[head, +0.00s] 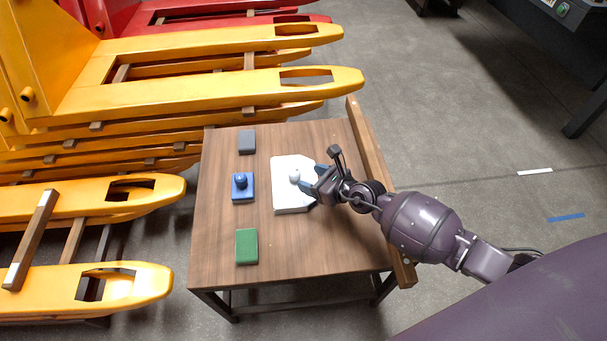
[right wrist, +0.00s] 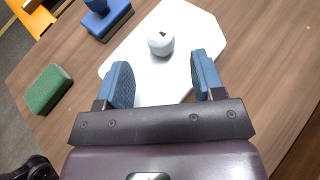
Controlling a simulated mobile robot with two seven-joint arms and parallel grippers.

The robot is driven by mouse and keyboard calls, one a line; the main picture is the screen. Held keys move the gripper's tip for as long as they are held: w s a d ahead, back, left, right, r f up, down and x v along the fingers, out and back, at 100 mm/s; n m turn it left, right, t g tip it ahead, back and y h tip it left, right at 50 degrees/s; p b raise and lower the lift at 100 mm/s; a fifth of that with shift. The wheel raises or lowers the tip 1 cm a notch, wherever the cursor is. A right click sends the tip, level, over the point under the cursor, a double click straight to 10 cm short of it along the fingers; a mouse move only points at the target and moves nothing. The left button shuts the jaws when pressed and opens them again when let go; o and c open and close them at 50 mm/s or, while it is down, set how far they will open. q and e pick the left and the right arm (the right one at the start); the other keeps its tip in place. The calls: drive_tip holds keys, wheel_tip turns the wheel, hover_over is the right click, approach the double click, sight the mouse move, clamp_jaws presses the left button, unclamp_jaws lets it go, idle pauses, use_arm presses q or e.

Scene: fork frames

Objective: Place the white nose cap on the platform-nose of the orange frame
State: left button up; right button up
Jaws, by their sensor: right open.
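The white nose cap (head: 290,196) lies flat on the wooden table, a pale plate with clipped corners at one end and a round white knob (head: 295,175) on top. It also shows in the right wrist view (right wrist: 190,30). My right gripper (head: 308,183) is open over the cap's right side. In the right wrist view its two blue fingers (right wrist: 161,78) stand apart, with the knob just beyond and between them, not gripped. The orange frames (head: 330,80) with rounded noses are stacked at the left and back. My left gripper is not in view.
The wooden table (head: 220,262) also bears a blue block with a knob (head: 243,189), a green block (head: 247,247) and a dark grey block (head: 247,142). A wooden rail (head: 366,140) runs along its right edge. A red frame (head: 225,12) stands behind. Grey floor is open at the right.

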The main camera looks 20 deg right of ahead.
drive_tip(key=shift+p+v, duration=0.5)
drive_tip(key=shift+v, duration=2.2)
